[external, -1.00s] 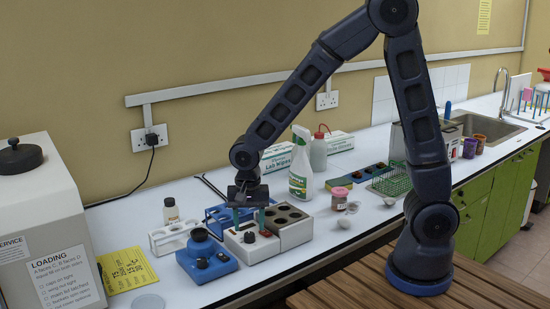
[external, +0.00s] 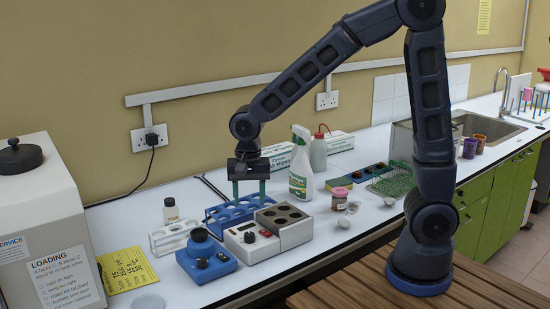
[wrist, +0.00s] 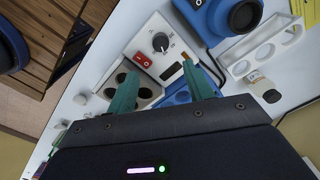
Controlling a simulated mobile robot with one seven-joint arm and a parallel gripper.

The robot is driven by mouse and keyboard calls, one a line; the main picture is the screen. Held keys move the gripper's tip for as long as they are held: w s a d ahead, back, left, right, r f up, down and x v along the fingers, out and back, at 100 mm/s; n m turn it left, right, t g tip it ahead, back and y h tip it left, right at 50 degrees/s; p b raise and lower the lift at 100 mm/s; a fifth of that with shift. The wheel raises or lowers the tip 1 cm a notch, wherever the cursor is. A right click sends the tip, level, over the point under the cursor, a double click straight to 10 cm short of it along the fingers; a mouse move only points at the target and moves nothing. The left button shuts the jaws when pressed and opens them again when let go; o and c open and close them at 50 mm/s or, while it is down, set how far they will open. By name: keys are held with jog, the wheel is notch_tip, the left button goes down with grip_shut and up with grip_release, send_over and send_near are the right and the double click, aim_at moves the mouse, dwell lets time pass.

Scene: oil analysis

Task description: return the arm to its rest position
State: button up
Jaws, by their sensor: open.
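My gripper (external: 249,188) points down above the blue tube rack and the back of the heating block, with its two green fingers apart and nothing between them. In the wrist view its fingers (wrist: 160,90) are spread, with the block's control panel beyond them. My arm reaches left from its base on the wooden surface, bent high at the elbow. The heating block (external: 250,240) is white and grey with dark round wells, a knob and a red switch; it also shows in the wrist view (wrist: 140,45).
A blue mixer (external: 206,262), a white rack (external: 172,238) and a small bottle (external: 171,211) stand left of the block. A large white machine (external: 40,230) fills the left. Space above the bench is open.

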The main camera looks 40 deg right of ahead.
jog(key=d+r+n+t+y, duration=0.1)
jog(key=d+r, duration=0.4)
jog(key=d, duration=0.5)
jog(key=d+r+n+t, duration=0.1)
jog(key=d+r+n, duration=0.1)
jog(key=d+r, duration=0.55)
jog(key=s+d+r+n+t, duration=0.1)
jog(key=s+d, duration=0.4)
jog(key=d, duration=0.3)
jog(key=s+d+r+n+t+h, duration=0.1)
jog(key=s+d+n, duration=0.1)
jog(key=s+d, duration=0.4)
jog(key=d, duration=0.3)
jog(key=shift+d+r+t, duration=0.15)
jog(key=shift+r+t, duration=0.15)
